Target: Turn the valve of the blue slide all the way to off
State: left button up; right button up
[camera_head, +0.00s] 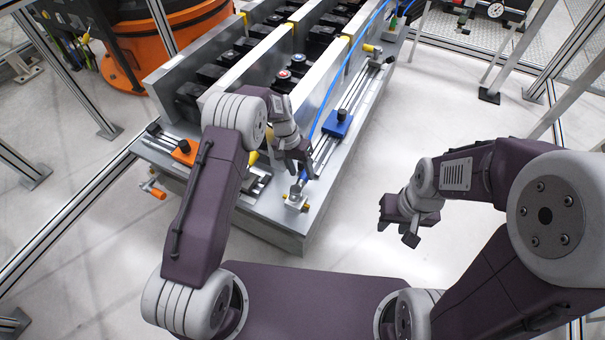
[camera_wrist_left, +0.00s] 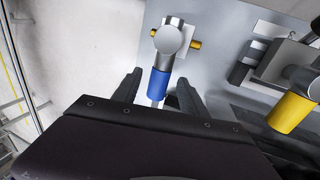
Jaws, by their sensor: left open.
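The valve (camera_head: 296,200) of the blue slide stands at the near end of the slide, with yellow fittings at its sides. In the left wrist view the valve (camera_wrist_left: 170,40) shows a round grey top, and its blue handle (camera_wrist_left: 158,83) points toward my gripper. My left gripper (camera_wrist_left: 158,92) is open, with one finger on each side of the handle's end; I cannot tell whether either finger touches it. In the head view my left gripper (camera_head: 301,173) is just above the valve and partly hides the handle. My right gripper (camera_head: 397,230) hangs apart over the floor, its fingers spread.
The blue slide block (camera_head: 338,123) sits on its rail behind the valve. A yellow valve handle (camera_wrist_left: 291,111) is close on the right in the wrist view. An orange slide block (camera_head: 184,151) and orange handle (camera_head: 156,191) are at the left. Floor right of the unit is clear.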

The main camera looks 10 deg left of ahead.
pick_arm(q)
jog(key=p+v, duration=0.1)
jog(key=v, duration=0.5)
jog(key=shift+r, duration=0.2)
